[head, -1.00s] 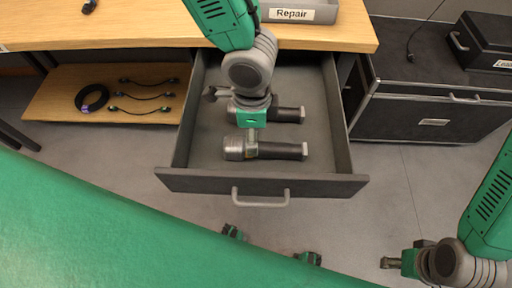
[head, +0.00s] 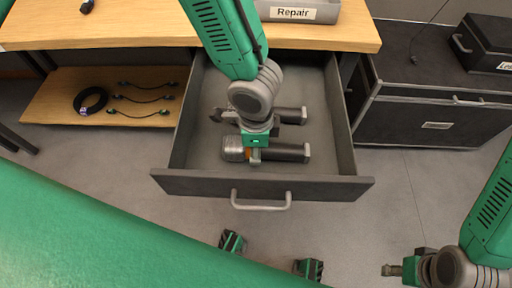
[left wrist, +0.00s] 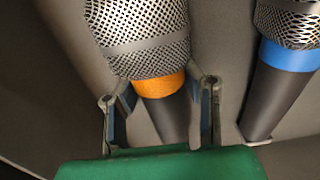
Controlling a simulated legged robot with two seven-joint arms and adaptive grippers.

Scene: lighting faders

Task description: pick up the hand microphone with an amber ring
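The hand microphone with the amber ring (head: 291,152) lies in the open drawer, on the side nearer the drawer front. In the left wrist view its mesh head and amber ring (left wrist: 160,83) show clearly. My left gripper (left wrist: 162,108) is open, one finger on each side of the microphone just below the ring, with gaps visible. My right gripper (head: 391,270) is apart at lower right, finger opening unclear.
The drawer's front panel (head: 190,184) and side walls surround the microphones. A grey bin labelled Repair (head: 330,12) stands on the wooden desk (head: 130,25). Cables (head: 143,99) lie on a low shelf at left. A black case (head: 420,122) stands at right.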

